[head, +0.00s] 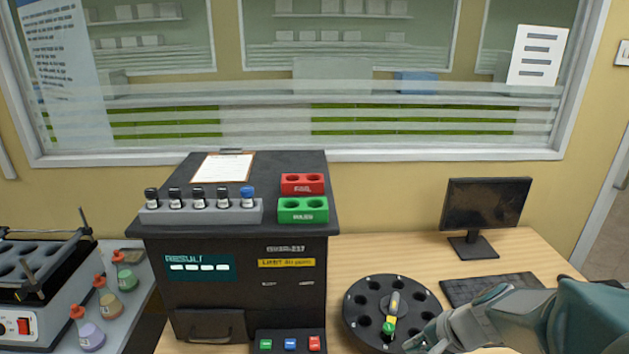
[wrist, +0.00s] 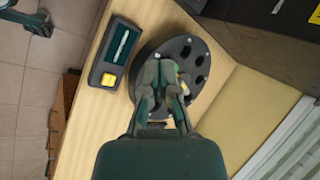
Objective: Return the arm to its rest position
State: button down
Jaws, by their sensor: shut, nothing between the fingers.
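My arm reaches in from the lower right of the head view, and my gripper (head: 412,344) is beside the front right rim of a round black carousel (head: 360,325). In the wrist view my gripper (wrist: 162,70) has its fingers together with nothing held, and it covers part of the carousel (wrist: 203,80). A vial with yellowish contents and a green part (head: 391,314) is at the carousel's middle, above the desk. Whether the fingers touch the carousel or are only in front of it I cannot tell.
A black analyser (head: 230,305) stands left of the carousel, with a grey vial rack (head: 200,216), red block (head: 302,184) and green block (head: 303,210) on top. A monitor (head: 485,205) and keyboard (head: 488,288) are at the right. A small box with a yellow button (wrist: 108,80) sits beside the carousel.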

jog(key=s+a+r+n+t+h, duration=0.1)
jog(key=s+a+r+n+h, duration=0.2)
jog(key=s+r+n, duration=0.6)
jog(key=s+r+h, duration=0.2)
jog(key=s, duration=0.2)
jog(key=shift+s+r+n+t+h, duration=0.15)
jog(key=shift+s+n+t+h, duration=0.15)
jog(key=shift+n, duration=0.1)
jog(key=shift+a, duration=0.1)
dwell(2.3)
